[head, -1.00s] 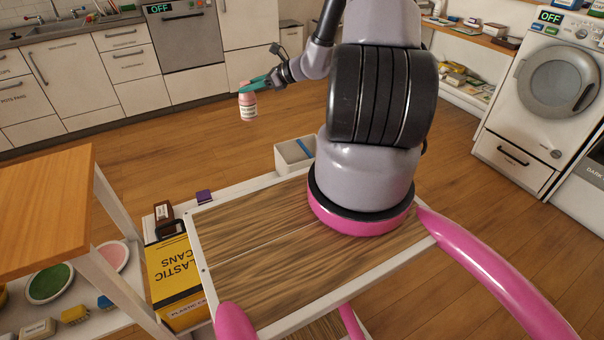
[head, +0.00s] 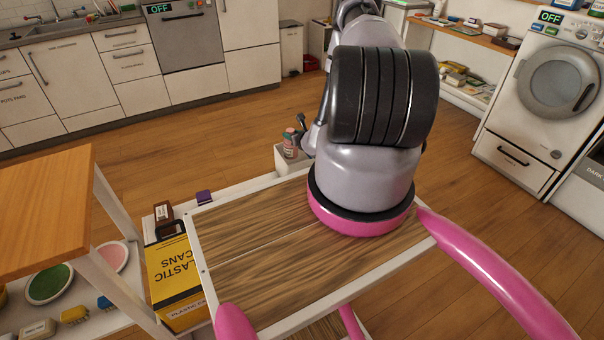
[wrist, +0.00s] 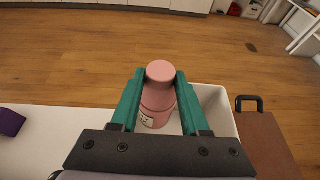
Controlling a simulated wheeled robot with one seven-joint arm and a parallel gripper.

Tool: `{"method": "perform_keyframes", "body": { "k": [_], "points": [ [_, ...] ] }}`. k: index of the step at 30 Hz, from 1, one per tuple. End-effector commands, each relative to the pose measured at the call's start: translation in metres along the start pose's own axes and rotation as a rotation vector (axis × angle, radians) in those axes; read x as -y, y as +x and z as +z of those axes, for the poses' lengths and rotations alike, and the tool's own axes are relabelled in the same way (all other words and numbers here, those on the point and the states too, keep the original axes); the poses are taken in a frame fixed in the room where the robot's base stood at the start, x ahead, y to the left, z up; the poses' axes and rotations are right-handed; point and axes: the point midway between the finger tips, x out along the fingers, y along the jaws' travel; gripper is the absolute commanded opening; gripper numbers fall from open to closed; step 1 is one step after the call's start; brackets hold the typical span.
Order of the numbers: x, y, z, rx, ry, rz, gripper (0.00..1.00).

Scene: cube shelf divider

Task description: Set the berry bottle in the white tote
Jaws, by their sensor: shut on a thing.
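The berry bottle is pink with a pink cap and a pale label. In the head view the bottle (head: 290,144) is upright at the white tote (head: 281,160), beside my arm's column. In the wrist view my gripper (wrist: 160,90) has its green fingers on both sides of the bottle (wrist: 158,100), shut on it below the cap. The white tote (wrist: 222,105) surrounds the bottle in that view, with its right wall clear of the fingers. I cannot tell whether the bottle's base touches the tote floor. My arm hides much of the tote in the head view.
A purple block (head: 204,197) sits on the white ledge left of the tote. A brown caddy with a dark handle (wrist: 265,135) stands just right of the tote in the wrist view. A yellow box (head: 175,275) is at the lower left. The floor beyond is open.

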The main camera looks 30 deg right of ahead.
Motion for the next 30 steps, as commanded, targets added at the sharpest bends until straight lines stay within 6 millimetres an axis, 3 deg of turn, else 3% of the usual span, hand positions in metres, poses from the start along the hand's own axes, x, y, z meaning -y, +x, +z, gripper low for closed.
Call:
{"method": "perform_keyframes", "body": {
  "k": [9,21,29,30],
  "points": [
    [0.001,0.018,-0.048,0.000,0.005,-0.010,0.00],
    [0.001,0.036,-0.092,0.000,0.005,-0.009,0.00],
    [0.001,0.039,-0.097,0.001,0.004,-0.008,0.00],
    [0.001,0.039,-0.097,0.001,0.004,-0.008,0.49]
  ]
}}
